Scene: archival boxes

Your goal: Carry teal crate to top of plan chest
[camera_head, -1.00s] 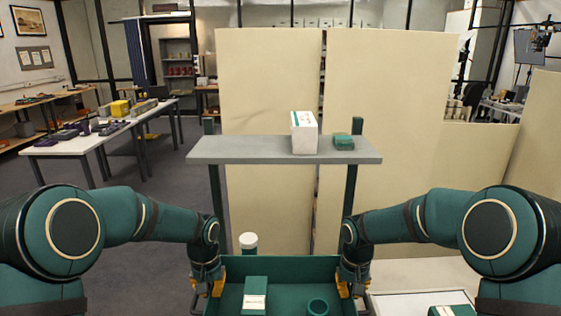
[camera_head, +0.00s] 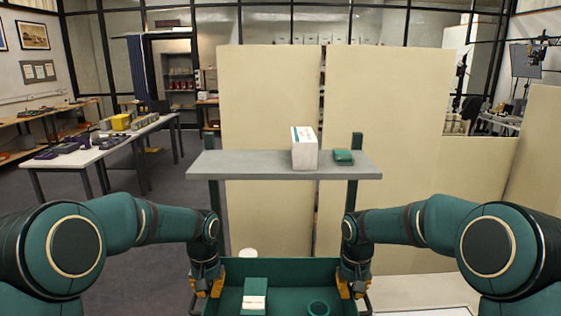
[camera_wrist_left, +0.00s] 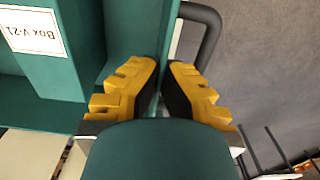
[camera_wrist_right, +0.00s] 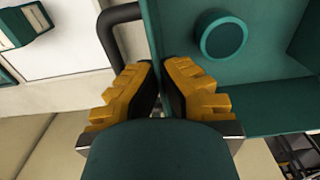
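The teal crate (camera_head: 300,267) is an open tray at the bottom centre of the head view, its near part cut off. My left gripper (camera_head: 208,285) is shut on its left wall, with the rim between its yellow fingers in the left wrist view (camera_wrist_left: 165,68). My right gripper (camera_head: 352,285) is shut on the right wall, likewise in the right wrist view (camera_wrist_right: 158,68). Inside the crate are a green box (camera_head: 254,290) labelled Box V-21 and a round teal cup (camera_head: 319,308). I cannot tell which surface is the plan chest.
A grey shelf (camera_head: 240,168) on green posts stands ahead, bearing a white box (camera_head: 304,150) and a small green box (camera_head: 343,157). Tall cream panels (camera_head: 270,100) stand behind it. A white cap (camera_head: 248,253) shows just beyond the crate. A white table (camera_head: 100,148) is at left.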

